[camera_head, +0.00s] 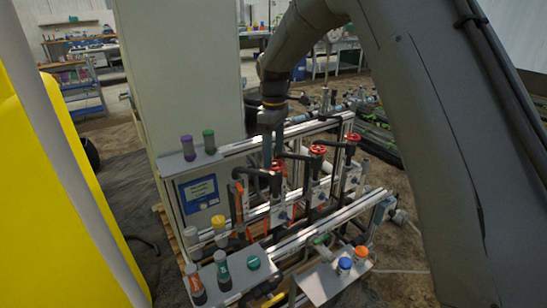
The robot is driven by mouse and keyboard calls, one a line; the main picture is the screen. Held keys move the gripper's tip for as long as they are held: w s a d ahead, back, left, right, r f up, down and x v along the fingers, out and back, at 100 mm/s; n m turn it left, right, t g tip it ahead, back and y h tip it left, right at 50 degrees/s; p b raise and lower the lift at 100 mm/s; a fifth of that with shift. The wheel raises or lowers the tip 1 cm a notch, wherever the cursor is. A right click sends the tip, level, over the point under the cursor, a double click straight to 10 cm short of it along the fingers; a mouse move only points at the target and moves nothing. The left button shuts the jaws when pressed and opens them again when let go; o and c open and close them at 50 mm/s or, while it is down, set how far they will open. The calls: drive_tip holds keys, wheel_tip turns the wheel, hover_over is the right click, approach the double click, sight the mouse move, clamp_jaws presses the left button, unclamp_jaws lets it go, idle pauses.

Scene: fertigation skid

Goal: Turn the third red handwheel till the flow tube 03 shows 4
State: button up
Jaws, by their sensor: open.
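Three red handwheels stand in a slanting row on the skid: a near-left one (277,166), a middle one (317,150) and a far-right one (353,138). I see no numbers on them, so I cannot tell which is the third. My arm reaches over from the right, and my gripper (268,152) hangs downward, open, above and beside the near-left handwheel. It partly covers that wheel; whether it touches is unclear. Pale upright tubes show among the frame posts, but their labels and readings are too small, so flow tube 03 cannot be picked out.
The aluminium frame (290,212) has rails and posts around the wheels. Purple (188,148) and green (209,142) capped bottles stand on a shelf above a blue-framed panel (199,194). More capped bottles stand in front. A tall grey cabinet (185,75) is behind; a yellow object is at left.

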sight(274, 163)
wheel_tip(274, 163, up, 6)
drive_tip(key=shift+f+b, duration=0.1)
drive_tip(key=shift+b, duration=0.45)
idle(1.6)
drive_tip(key=s+d+f+m, duration=0.3)
drive_tip(key=s+d, duration=0.4)
drive_tip(key=s, duration=0.3)
drive_tip(key=s+d+f+m, duration=0.4)
drive_tip(key=s+d+m, duration=0.2)
drive_tip(key=s, duration=0.5)
drive_tip(key=s+d+f+m, duration=0.3)
drive_tip(key=s+d, duration=0.4)
drive_tip(key=s, duration=0.4)
drive_tip(key=shift+d+f+m+t, duration=0.25)
drive_tip(key=shift+d+m+t, duration=0.05)
drive_tip(key=shift+m, duration=0.6)
drive_tip(key=shift+s, duration=0.1)
